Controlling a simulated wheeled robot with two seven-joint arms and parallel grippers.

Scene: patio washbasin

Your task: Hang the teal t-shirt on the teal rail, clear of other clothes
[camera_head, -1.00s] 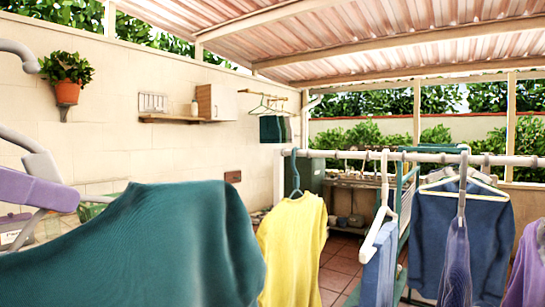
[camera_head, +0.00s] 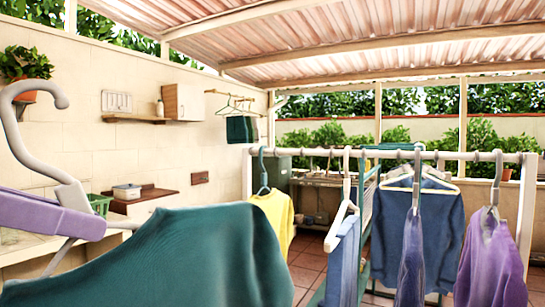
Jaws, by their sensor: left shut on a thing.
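The teal t-shirt (camera_head: 190,255) fills the lower left of the head view, close to me, on a pale grey hanger (camera_head: 28,120) whose hook rises free at the far left. My left gripper (camera_head: 75,213), with purple fingers, is shut on the hanger's neck. The shirt's lower part is cut off by the picture's edge. A teal frame with a bar (camera_head: 395,147) shows behind the white rail; clothes hide much of it, so I cannot tell what hangs on it. My right gripper is not in view.
A wall shelf (camera_head: 150,119), a green basket (camera_head: 99,204) and a plant pot (camera_head: 30,90) are at left.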

